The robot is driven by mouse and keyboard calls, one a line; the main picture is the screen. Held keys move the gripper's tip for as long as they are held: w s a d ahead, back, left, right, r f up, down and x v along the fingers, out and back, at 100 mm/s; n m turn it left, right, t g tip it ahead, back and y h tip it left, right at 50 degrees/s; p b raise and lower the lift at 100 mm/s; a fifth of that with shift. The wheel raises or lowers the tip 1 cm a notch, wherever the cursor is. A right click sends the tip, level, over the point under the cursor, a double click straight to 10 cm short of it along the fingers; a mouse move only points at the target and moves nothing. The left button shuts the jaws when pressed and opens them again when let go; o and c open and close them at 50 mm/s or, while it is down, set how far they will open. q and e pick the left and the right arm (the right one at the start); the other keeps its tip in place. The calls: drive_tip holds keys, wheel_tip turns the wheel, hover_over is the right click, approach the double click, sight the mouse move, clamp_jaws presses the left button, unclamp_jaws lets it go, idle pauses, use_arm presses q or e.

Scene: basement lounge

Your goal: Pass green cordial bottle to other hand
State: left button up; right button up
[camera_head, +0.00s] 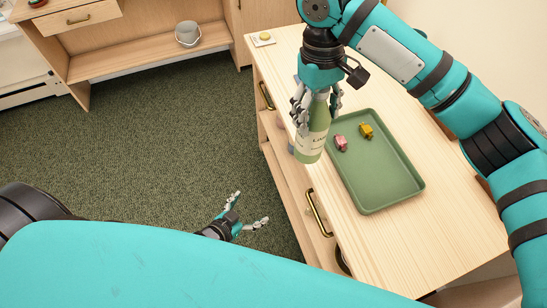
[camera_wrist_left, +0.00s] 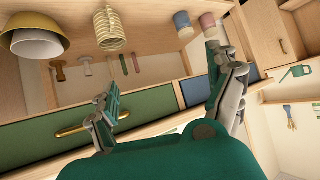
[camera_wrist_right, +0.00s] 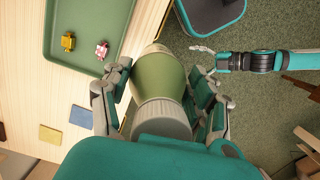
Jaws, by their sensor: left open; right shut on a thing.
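The green cordial bottle (camera_head: 312,132) has a pale label and hangs from my right gripper (camera_head: 317,98), over the front edge of the wooden counter near the tray. The right wrist view shows the bottle (camera_wrist_right: 160,80) between both fingers of my right gripper (camera_wrist_right: 160,90), with its grey cap toward my palm. My left gripper (camera_head: 246,212) is open and empty, low over the carpet in front of the counter, apart from the bottle. In the left wrist view my left gripper (camera_wrist_left: 170,95) has its fingers spread with nothing between them.
A green tray (camera_head: 385,188) on the counter (camera_head: 370,245) holds a pink item (camera_head: 341,143) and a yellow item (camera_head: 366,130). Brass drawer handles (camera_head: 318,212) project from the counter front. A bucket (camera_head: 188,33) stands on a shelf at the back. The carpet (camera_head: 150,140) is clear.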

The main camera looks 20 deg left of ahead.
use_arm(q)
drive_tip(key=w+d+r+m+t+h, duration=0.1)
drive_tip(key=d+r, duration=0.1)
drive_tip(key=r, duration=0.6)
drive_tip(key=w+d+r+t+h, duration=0.1)
drive_tip(key=d+r+t+h, duration=0.1)
drive_tip(key=r, duration=0.6)
drive_tip(key=t+h, duration=0.2)
approach(317, 127)
wheel_tip(317, 127, down, 4)
drive_tip(key=w+a, duration=0.1)
drive_tip(key=w, duration=0.1)
use_arm(e)
drive_tip(key=shift+r, duration=0.1)
use_arm(q)
drive_tip(key=shift+m, duration=0.4)
drive_tip(key=x, duration=1.1)
drive_tip(key=shift+r, duration=0.15)
